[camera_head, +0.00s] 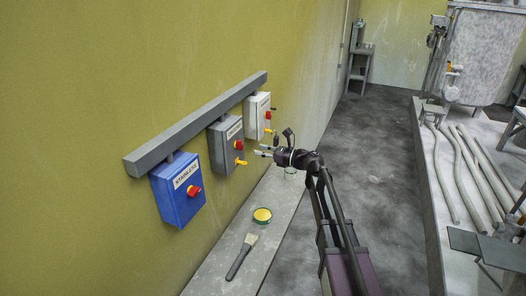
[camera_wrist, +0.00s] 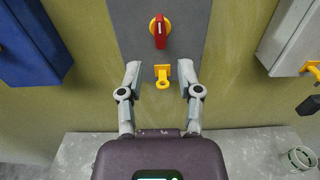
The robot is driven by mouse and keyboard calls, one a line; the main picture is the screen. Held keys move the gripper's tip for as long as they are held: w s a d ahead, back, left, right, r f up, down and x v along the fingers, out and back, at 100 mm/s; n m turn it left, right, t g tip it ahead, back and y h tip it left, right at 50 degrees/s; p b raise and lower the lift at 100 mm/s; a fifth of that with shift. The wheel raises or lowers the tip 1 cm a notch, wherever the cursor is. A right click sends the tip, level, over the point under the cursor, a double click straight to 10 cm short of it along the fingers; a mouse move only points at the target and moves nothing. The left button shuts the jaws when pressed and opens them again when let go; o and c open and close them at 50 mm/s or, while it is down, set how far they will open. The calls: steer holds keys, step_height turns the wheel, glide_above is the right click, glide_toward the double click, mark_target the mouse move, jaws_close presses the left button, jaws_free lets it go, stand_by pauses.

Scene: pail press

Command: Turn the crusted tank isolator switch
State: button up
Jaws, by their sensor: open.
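Three switch boxes hang from a grey rail on the wall: a blue box (camera_head: 178,203) nearest, a grey box (camera_head: 222,158) in the middle and a pale box (camera_head: 254,127) farthest. Each has a red knob and yellow parts. The labels on the grey and pale boxes are too small to read. My gripper (camera_head: 263,150) is open and empty, in front of the grey box. In the wrist view the grey box's red handle (camera_wrist: 160,32) stands upright on a yellow disc, beyond my fingertips. A yellow tab with a hole (camera_wrist: 162,77) shows between the fingers, apart from them.
A pale ledge (camera_head: 215,274) below holds a yellow-topped tin (camera_head: 262,215), a brush (camera_head: 242,257) and a clear cup (camera_wrist: 302,158). A large whitish tank (camera_head: 485,55) and several pipes (camera_head: 465,165) are at right.

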mark_target(242, 146)
steer(key=shift+x, duration=3.85)
jaws_close()
